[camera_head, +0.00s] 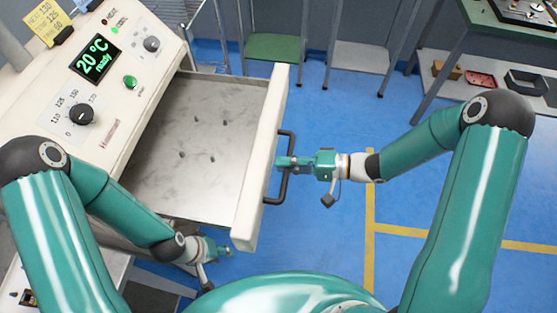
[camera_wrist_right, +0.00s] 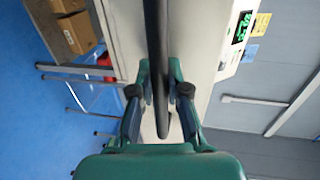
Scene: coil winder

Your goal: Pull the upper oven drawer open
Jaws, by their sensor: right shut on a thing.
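The upper oven drawer (camera_head: 200,145) stands well out of the cream oven (camera_head: 110,75) in the head view. Its grey floor shows, with several small dark spots on it. A dark bar handle (camera_head: 288,150) is on the drawer's front panel (camera_head: 262,160). My right gripper (camera_head: 283,162) is shut on the handle near its middle. In the right wrist view the dark handle (camera_wrist_right: 157,60) runs between the two fingers (camera_wrist_right: 158,100). My left gripper (camera_head: 222,250) is low beside the drawer's near front corner, apart from the handle. Its fingers are too small to read.
The oven panel has a green display (camera_head: 96,56) reading 20 °C and a dial (camera_head: 80,113). Stools with green (camera_head: 275,48) and grey (camera_head: 358,56) tops stand behind. A workbench (camera_head: 500,30) is at the far right. The blue floor right of the drawer is clear.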

